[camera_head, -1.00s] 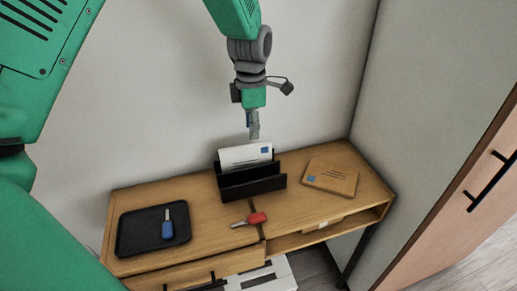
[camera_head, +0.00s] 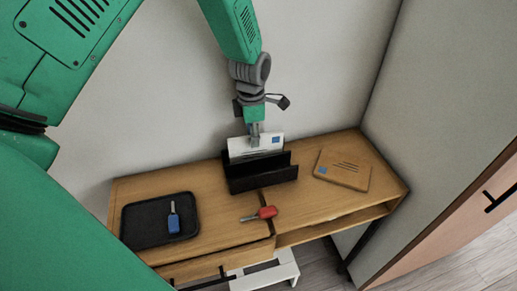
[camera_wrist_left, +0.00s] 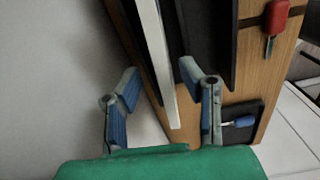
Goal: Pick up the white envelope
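The white envelope (camera_head: 241,146), with a blue stamp, stands upright in the black letter holder (camera_head: 262,184) on the wooden table. My left gripper (camera_head: 254,140) is at the envelope's top edge, pointing down. In the left wrist view my left gripper (camera_wrist_left: 155,85) is open, with one finger on each side of the thin white envelope (camera_wrist_left: 156,50). The fingers look apart from it. The black holder (camera_wrist_left: 205,40) shows beside the envelope there. My right gripper is not in view.
A brown envelope (camera_head: 342,169) lies at the table's right. A red-handled key (camera_head: 266,212) lies in front of the holder. A black tray (camera_head: 140,226) with a blue-handled key (camera_head: 173,222) is at the left. The wall (camera_head: 160,110) is close behind.

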